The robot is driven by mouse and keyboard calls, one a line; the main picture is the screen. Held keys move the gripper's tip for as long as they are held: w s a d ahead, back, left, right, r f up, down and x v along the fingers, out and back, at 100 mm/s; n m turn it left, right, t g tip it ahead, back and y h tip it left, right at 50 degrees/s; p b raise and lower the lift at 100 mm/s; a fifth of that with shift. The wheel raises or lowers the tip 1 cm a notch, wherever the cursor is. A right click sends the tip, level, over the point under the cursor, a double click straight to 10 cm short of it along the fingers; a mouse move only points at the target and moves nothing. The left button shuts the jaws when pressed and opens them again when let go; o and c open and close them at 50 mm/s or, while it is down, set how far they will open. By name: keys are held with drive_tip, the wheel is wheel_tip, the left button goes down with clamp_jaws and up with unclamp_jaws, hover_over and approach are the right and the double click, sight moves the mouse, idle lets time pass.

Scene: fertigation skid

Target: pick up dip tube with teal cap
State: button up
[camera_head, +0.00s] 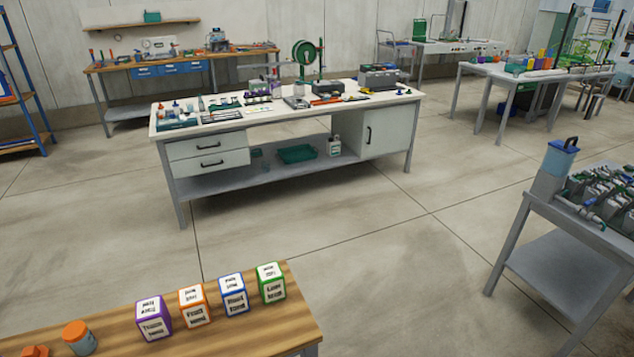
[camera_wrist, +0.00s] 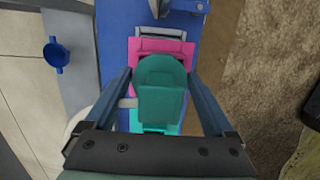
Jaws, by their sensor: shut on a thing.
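In the wrist view, my gripper (camera_wrist: 159,78) has one finger on each side of a dark teal cap (camera_wrist: 162,92) and is shut on it. The cap is rounded at its far end. A pale stub sticks out from its left side. The tube of the dip tube is hidden under the cap in this view. Neither my gripper nor the teal-capped dip tube can be made out in the head view.
Beneath the cap are a pink part (camera_wrist: 140,47), a bright turquoise part (camera_wrist: 140,125) and a blue surface (camera_wrist: 198,70). A blue round fitting (camera_wrist: 57,56) lies at the left. In the head view, labelled cubes (camera_head: 192,306) stand on a wooden table (camera_head: 250,325).

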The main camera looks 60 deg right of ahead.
clamp_jaws()
drive_tip(key=shift+r, duration=0.15)
